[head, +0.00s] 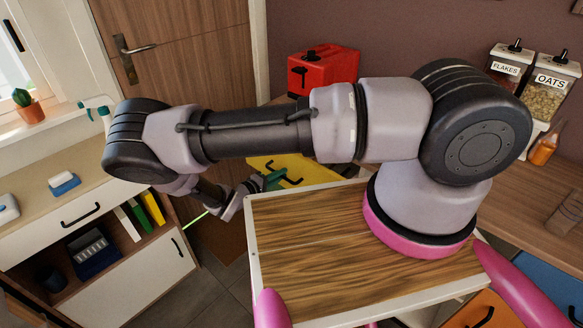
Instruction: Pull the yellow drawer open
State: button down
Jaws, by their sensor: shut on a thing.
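The yellow drawer (315,172) shows beyond the wooden top of my base, below the counter, partly hidden by my arm and by that top. A dark handle (293,182) is on its front. My gripper (275,180), with green fingers, is at the left part of the drawer front, by the handle. It is shut on the drawer's handle, though the grip itself is small and partly hidden. How far the drawer stands out cannot be told.
A red toaster-like box (325,68) and jars of flakes (506,66) and oats (548,97) stand on the counter at the back. A white cabinet (130,270) with books is at left. An orange drawer (480,312) is at lower right. Grey floor (210,295) lies between.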

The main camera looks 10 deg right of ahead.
jog(key=f+v, duration=0.3)
jog(key=v, duration=1.2)
jog(key=shift+s+a, duration=0.2)
jog(key=shift+s, duration=0.05)
jog(key=c, duration=1.2)
grip_release()
jog(key=shift+o, duration=0.2)
jog(key=v, duration=1)
jog(key=shift+s+a, duration=0.2)
jog(key=shift+a, duration=0.1)
jog(key=shift+r, duration=0.1)
